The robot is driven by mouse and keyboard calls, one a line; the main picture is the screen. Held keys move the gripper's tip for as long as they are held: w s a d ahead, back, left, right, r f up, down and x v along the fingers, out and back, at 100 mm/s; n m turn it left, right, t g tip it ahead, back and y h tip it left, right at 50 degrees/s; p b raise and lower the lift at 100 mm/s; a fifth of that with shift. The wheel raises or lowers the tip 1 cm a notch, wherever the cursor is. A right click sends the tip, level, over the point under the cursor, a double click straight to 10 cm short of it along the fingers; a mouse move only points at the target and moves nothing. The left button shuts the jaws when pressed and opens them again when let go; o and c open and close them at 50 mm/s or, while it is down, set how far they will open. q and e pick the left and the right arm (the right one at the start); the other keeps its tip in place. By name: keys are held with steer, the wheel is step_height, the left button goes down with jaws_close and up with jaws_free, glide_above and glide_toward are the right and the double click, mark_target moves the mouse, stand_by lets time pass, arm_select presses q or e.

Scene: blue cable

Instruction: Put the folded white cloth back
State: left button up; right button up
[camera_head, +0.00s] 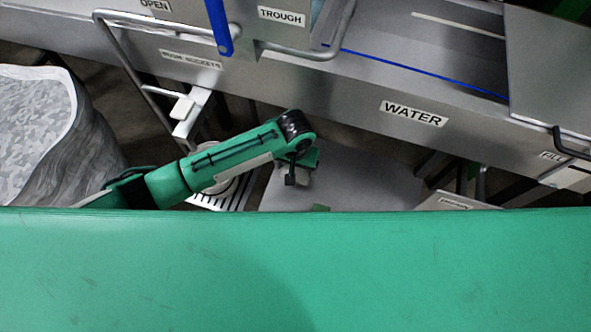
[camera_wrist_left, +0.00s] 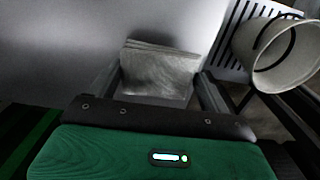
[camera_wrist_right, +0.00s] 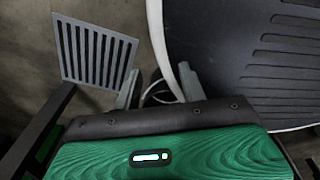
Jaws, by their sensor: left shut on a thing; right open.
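The folded white cloth (camera_wrist_left: 160,70) is a small, layered, pale square between the fingers of my left gripper (camera_wrist_left: 158,88) in the left wrist view. My left gripper is shut on it, over a plain grey surface (camera_wrist_left: 70,40). In the head view my left gripper (camera_head: 303,172) hangs over the light grey surface (camera_head: 375,185), below the metal trough; the cloth is hard to make out there. My right gripper (camera_wrist_right: 160,88) shows only in the right wrist view, open, with a thin white loop (camera_wrist_right: 160,88) seen between or beyond its fingers.
A whitish cup (camera_wrist_left: 275,50) lies or leans by a slotted white rack (camera_wrist_left: 235,35), right of the cloth. The metal trough (camera_head: 330,85) with a WATER label crosses the back. A patterned grey bag-like thing (camera_head: 35,130) stands left. A slotted grate (camera_wrist_right: 92,52) lies near my right gripper.

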mark_target(296, 169)
arm_select(q)
step_height(296, 169, down, 2)
steer(key=shift+f, duration=0.75)
steer(key=o, duration=0.8)
steer(key=shift+o, duration=0.4)
steer(key=shift+r, duration=0.35)
step_height(296, 169, up, 10)
steer(key=shift+r, duration=0.85)
arm_select(e)
steer(key=shift+w+a, duration=0.45)
steer(key=shift+a, duration=0.3)
steer(key=shift+d, duration=0.15)
